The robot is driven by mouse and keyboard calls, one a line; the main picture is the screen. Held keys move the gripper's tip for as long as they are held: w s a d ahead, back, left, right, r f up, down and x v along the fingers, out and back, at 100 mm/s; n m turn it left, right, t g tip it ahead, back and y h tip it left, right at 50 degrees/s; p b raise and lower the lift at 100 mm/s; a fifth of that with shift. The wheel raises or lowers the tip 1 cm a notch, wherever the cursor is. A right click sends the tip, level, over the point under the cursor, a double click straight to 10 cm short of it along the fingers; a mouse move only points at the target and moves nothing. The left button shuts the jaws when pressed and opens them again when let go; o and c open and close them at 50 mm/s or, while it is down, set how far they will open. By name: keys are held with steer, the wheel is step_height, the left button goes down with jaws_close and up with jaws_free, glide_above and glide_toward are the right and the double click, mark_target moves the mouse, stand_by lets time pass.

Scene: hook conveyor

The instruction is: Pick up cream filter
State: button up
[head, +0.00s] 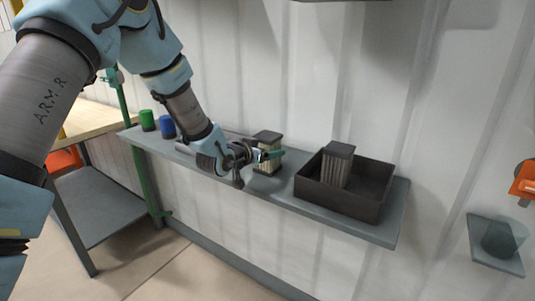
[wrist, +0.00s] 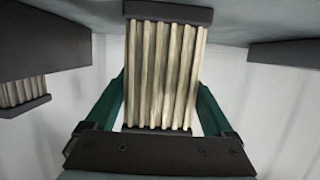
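The cream filter (head: 267,152) is a pleated block with dark end caps. It stands on the grey wall shelf. In the wrist view its cream pleats (wrist: 166,70) fill the middle. My gripper (head: 273,155) is at the filter in the head view. In the wrist view its two green fingers (wrist: 160,95) are spread apart, one on each side of the filter. Pale gaps show beside the filter near the finger bases. Contact at the fingertips cannot be made out. The filter hides parts of the fingers.
A dark open tray (head: 348,203) on the right of the shelf (head: 395,228) holds a grey-brown filter (head: 338,165). Blue (head: 167,127) and green (head: 147,120) cylinders stand at the shelf's left end. The wall is close behind. A small bracket with a cup (head: 500,240) is at far right.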

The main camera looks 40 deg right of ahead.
steer(key=shift+r, duration=0.1)
steer(key=c, duration=0.7)
